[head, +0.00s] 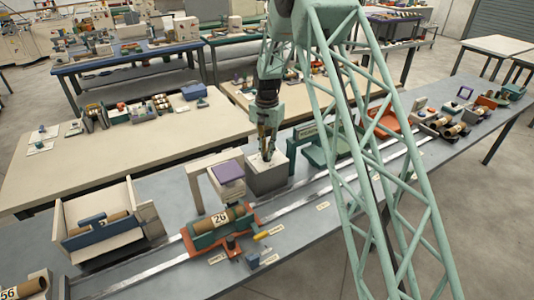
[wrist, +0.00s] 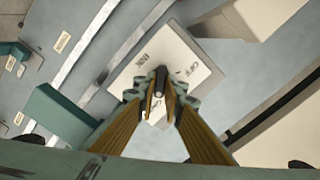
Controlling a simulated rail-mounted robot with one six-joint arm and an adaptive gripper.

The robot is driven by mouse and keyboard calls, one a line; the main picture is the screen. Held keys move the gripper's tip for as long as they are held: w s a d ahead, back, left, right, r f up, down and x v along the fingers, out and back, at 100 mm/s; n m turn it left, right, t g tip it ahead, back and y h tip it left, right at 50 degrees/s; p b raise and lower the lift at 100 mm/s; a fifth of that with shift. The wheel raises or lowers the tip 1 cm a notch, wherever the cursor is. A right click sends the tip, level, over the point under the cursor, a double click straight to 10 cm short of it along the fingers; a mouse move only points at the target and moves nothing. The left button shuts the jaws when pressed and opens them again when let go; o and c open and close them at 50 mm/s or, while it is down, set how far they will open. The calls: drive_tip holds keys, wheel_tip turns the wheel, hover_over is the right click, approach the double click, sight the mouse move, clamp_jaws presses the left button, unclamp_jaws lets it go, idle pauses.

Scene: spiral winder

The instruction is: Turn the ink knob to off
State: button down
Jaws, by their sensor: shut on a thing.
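The ink knob (wrist: 160,80) is a small dark knob on the white top face of a box (wrist: 178,48). The face carries the words INK and OFF, and another label partly hidden by my fingers. My gripper (wrist: 161,92) points down at the box, with its two fingertips closed on the knob from both sides. In the head view the gripper (head: 267,152) stands upright over the grey-white box (head: 268,178). The knob itself is too small to make out there.
A purple-topped stand (head: 228,172) is just left of the box. A red carriage (head: 188,243) holding a tube marked 26 (head: 220,218) sits on the rails in front. A green block (head: 323,152) is at the box's right. A white bin (head: 100,232) stands at left.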

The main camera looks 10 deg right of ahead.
drive_tip(key=n+b, duration=0.1)
drive_tip(key=n, duration=0.4)
drive_tip(key=shift+n+b, duration=0.3)
drive_tip(key=shift+b, duration=0.1)
drive_tip(key=shift+a+n+b, duration=0.1)
drive_tip(key=shift+n+b, duration=0.45)
drive_tip(key=shift+n, duration=1.95)
drive_tip(key=c, duration=2.7)
unclamp_jaws()
drive_tip(key=shift+r, duration=0.1)
drive_tip(key=shift+r, duration=5.9)
